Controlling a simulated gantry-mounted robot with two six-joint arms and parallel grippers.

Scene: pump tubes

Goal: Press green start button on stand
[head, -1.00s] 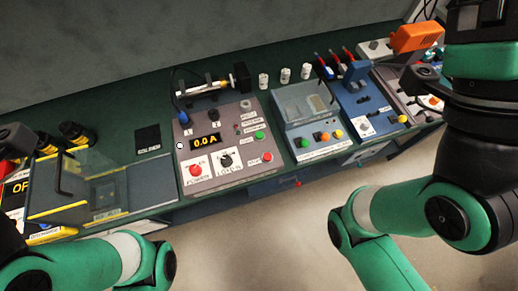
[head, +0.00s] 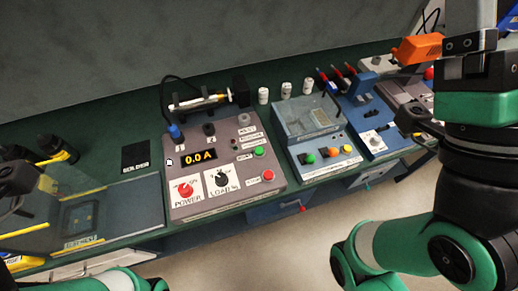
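The grey stand (head: 232,184) is in the middle of the head view on the bench. Its green start button (head: 259,152) is on the right side of its top and looks uncovered. A red stop button (head: 268,175) is below it. The display (head: 198,158) reads 0.0 A. A red POWER knob (head: 185,190) and a black LOAD knob (head: 222,179) are at the front. A dark part at the left edge looks like my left gripper (head: 18,178); its fingers are unclear. My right arm stands at the right, away from the stand; its fingertips cannot be made out.
A blue-grey unit (head: 300,122) with green, orange and yellow buttons stands right of the stand. Further right are a blue unit (head: 362,117) and an orange tool (head: 415,48). A clear-covered box (head: 120,212) is at the left. Small white cylinders stand behind. Open floor lies in front.

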